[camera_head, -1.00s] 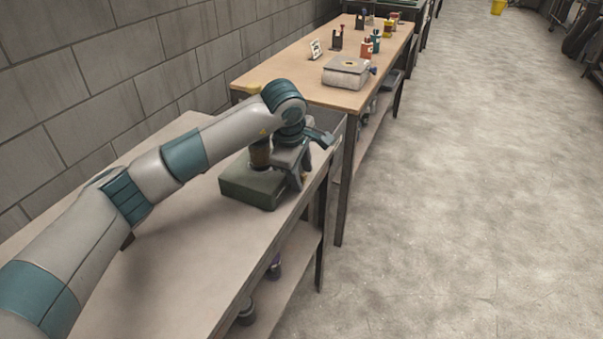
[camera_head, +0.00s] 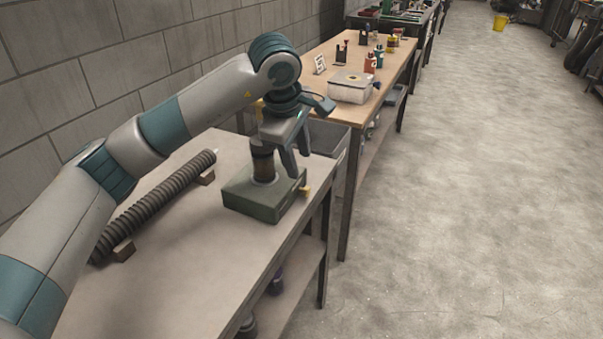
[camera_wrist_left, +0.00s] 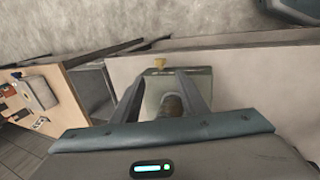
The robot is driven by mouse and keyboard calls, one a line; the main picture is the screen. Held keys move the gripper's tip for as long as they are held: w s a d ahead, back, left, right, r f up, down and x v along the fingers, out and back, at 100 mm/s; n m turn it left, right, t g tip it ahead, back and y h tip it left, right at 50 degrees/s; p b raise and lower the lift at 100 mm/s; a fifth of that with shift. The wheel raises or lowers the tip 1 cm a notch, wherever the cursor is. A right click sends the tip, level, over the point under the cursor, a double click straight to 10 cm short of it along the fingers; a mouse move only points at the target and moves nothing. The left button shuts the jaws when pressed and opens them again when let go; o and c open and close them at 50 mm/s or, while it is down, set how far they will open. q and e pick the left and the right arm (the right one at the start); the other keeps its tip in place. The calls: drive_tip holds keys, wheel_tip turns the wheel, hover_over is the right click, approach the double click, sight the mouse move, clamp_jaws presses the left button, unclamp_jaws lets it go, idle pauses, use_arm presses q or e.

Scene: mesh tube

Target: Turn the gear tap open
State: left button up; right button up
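A green box (camera_head: 250,200) stands on the near workbench, with a dark and brown upright cylinder (camera_head: 263,165) on its top. A small yellow piece (camera_head: 304,190), perhaps the tap handle, sticks out of the box's right side; it also shows in the left wrist view (camera_wrist_left: 160,62). My left gripper (camera_head: 296,160) is above the box beside the cylinder, fingers pointing down. In the left wrist view its two fingers are spread apart, with the round cylinder top (camera_wrist_left: 172,104) seen between them. Whether a finger touches anything is unclear. My right gripper is out of view.
A ribbed grey tube (camera_head: 160,200) lies on small wooden blocks on the near bench (camera_head: 185,265). A grey bin (camera_head: 328,140) stands between the benches. The farther bench holds a pale case (camera_head: 350,90) and several bottles. Open floor lies to the right.

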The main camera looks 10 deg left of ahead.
use_arm(q)
drive_tip(key=v, duration=0.5)
drive_tip(key=shift+s+r, duration=0.15)
drive_tip(key=shift+r, duration=0.25)
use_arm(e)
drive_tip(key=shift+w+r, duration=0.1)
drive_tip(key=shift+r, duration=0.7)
